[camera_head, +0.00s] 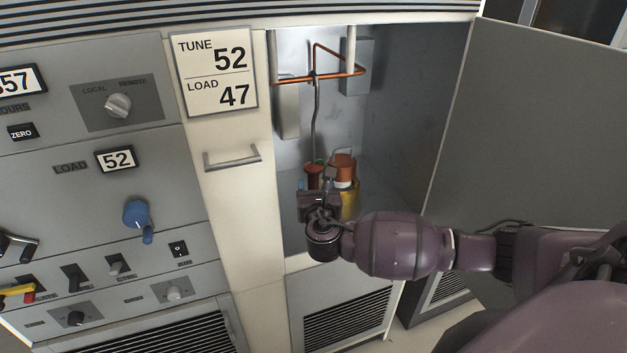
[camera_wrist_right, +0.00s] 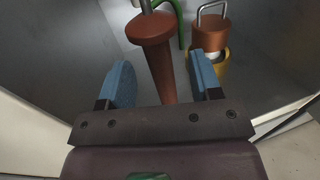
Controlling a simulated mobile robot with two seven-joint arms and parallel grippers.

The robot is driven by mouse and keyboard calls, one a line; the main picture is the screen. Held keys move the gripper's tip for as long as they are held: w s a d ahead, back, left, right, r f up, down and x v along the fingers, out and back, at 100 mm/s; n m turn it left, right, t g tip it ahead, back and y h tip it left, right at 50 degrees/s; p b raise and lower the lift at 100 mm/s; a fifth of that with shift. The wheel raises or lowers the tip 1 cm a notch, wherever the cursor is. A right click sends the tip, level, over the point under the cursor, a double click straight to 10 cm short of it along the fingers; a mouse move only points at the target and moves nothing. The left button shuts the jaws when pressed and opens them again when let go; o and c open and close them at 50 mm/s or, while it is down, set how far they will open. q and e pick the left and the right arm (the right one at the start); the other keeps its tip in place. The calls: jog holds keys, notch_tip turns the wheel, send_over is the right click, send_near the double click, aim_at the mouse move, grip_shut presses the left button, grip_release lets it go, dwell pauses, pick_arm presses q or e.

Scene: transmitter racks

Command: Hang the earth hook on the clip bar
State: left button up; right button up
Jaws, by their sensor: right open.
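The earth hook shows as a thin grey rod (camera_head: 316,120) with a red-brown handle (camera_head: 313,170) at its lower end, standing nearly upright in the open cabinet bay. Its top meets a copper bar (camera_head: 330,77) bent into a loop; the contact is too small to judge, and no separate clip bar can be told apart. In the wrist view the flanged handle (camera_wrist_right: 160,62) is between the blue fingers of my right gripper (camera_wrist_right: 164,82), with gaps on both sides. The gripper (camera_head: 316,184) is open. My left gripper is out of view.
A copper-coloured part with a wire loop (camera_head: 343,165) on a yellow base (camera_head: 349,200) stands just right of the handle. A green cable (camera_wrist_right: 180,20) curves behind the handle. The white pillar (camera_head: 236,190) bounds the bay on the left, the grey open door (camera_head: 535,130) on the right.

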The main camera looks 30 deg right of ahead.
aim_at(314, 182)
jog(key=shift+x, duration=1.85)
jog(key=shift+w+a+f, duration=0.1)
jog(key=shift+f, duration=0.05)
grip_shut()
